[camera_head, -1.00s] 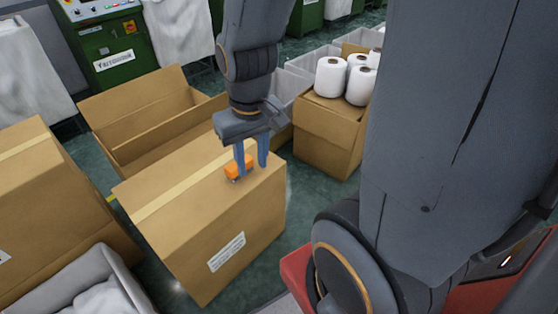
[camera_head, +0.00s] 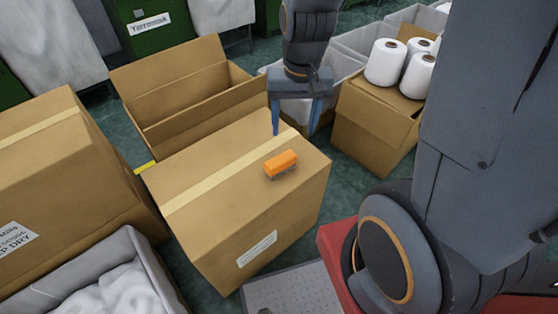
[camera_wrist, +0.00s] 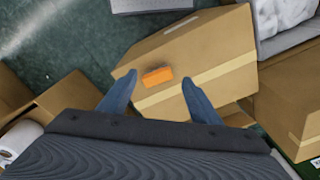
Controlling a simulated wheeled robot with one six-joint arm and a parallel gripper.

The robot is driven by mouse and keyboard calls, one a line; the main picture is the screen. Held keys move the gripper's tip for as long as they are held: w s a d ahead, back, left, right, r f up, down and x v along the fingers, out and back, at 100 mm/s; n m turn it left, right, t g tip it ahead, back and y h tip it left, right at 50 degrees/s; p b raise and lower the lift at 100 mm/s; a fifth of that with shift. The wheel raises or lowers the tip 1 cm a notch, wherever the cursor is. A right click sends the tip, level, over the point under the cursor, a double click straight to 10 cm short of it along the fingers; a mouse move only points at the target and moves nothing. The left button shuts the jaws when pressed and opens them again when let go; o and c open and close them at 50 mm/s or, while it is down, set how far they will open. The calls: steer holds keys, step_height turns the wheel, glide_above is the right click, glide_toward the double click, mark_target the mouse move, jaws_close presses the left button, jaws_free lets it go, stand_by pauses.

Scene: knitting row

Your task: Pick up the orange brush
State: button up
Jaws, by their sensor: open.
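The orange brush (camera_head: 281,162) lies on top of a closed cardboard box (camera_head: 215,215), near its right end beside the tape strip. It also shows in the wrist view (camera_wrist: 157,76), between and beyond my fingertips. My gripper (camera_head: 297,125) is open with its two blue fingers spread and nothing between them. In the head view it hangs above the far right edge of the box, behind the brush and apart from it. The wrist view also shows both fingers (camera_wrist: 158,88) pointing toward the box top.
An open empty carton (camera_head: 190,120) stands behind the box. A carton (camera_head: 370,135) carrying white yarn cones (camera_head: 385,62) stands at right. Another closed box (camera_head: 70,170) is at left, and a grey bin with white cloth (camera_head: 130,250) is at front left.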

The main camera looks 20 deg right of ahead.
steer(key=w+f+m+b, duration=0.2)
steer(key=w+f+m, duration=0.3)
steer(key=w+f, duration=0.4)
steer(key=m+g+y+b, duration=0.1)
steer(key=m+b, duration=0.1)
steer(key=m, duration=0.5)
glide_above(282, 159)
steer(key=f, duration=0.9)
steer(key=w+f, duration=0.1)
steer(key=f, duration=0.4)
steer(key=shift+a+f, duration=0.2)
steer(key=shift+f, duration=0.05)
step_height(282, 159, down, 2)
steer(key=shift+s+a+f, duration=0.1)
steer(key=shift+a+f, duration=0.05)
steer(key=f, duration=0.1)
steer(key=f+p, duration=0.1)
steer(key=f, duration=0.2)
steer(key=shift+s+d+f, duration=0.2)
steer(key=shift+s+d, duration=0.05)
steer(key=shift+s, duration=0.1)
steer(key=shift+a+f, duration=0.1)
steer(key=shift+f, duration=0.5)
steer(key=c, duration=1.2)
steer(key=shift+r, duration=0.1)
